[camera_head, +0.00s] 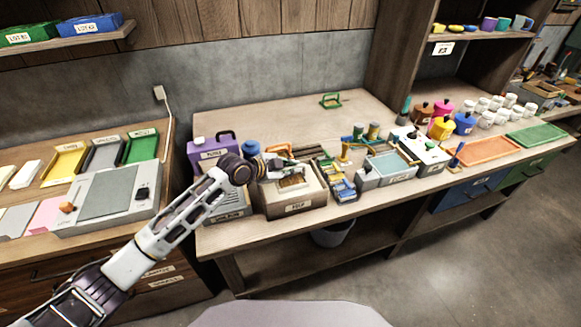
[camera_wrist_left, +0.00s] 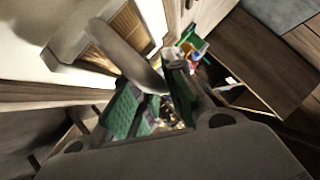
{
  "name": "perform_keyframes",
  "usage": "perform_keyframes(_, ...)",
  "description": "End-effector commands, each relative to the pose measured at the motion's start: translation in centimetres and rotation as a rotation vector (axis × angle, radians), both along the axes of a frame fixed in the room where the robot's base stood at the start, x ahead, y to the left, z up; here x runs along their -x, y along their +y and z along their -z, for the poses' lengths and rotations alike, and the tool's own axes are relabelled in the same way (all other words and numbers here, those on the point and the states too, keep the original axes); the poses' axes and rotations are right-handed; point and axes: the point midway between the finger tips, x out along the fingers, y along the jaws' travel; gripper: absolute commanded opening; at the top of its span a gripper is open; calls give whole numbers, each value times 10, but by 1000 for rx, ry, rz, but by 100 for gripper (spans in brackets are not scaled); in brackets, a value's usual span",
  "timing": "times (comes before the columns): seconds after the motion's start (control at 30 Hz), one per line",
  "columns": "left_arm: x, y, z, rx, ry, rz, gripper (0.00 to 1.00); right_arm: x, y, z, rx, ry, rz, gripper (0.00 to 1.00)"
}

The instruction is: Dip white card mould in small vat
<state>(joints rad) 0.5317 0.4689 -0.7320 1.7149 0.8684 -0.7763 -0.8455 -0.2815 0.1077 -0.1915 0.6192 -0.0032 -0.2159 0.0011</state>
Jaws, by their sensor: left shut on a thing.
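The small vat (camera_head: 292,206) is a beige box labelled PULP at the left front of the long bench. My left gripper (camera_head: 288,166) is just above its open top, shut on the white card mould. The mould's tan screen (camera_head: 291,182) shows at the vat's mouth, below the fingers. The head view does not show clearly how deep it sits. In the left wrist view the slatted screen (camera_wrist_left: 130,32) is at upper left, with a pale grey curved bar (camera_wrist_left: 125,55) running to the fingers. The grip itself is partly hidden. My right gripper is not in view.
A purple container (camera_head: 207,150) stands left of the vat. A blue and yellow rack (camera_head: 341,186) and a grey tray (camera_head: 388,166) stand to its right. An orange frame (camera_head: 279,149) is behind. A green frame (camera_head: 330,100) lies farther back, with clear bench around it.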

Motion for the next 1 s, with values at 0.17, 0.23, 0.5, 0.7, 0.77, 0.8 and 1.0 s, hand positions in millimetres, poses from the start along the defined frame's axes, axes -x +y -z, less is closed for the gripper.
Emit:
perform_keyframes(0.17,0,0,12,0,0,0,0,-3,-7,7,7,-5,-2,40)
perform_keyframes(0.23,0,0,16,-1,1,0,0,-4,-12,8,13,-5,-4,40)
perform_keyframes(0.5,0,0,30,0,0,0,0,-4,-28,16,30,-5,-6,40)
perform_keyframes(0.7,0,0,40,0,0,0,0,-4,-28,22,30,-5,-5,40)
perform_keyframes(0.77,0,0,42,0,0,0,0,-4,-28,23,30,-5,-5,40)
perform_keyframes(0.8,0,0,43,0,0,0,0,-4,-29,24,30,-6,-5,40)
perform_keyframes(1.0,0,0,47,0,0,0,0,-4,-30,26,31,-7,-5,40)
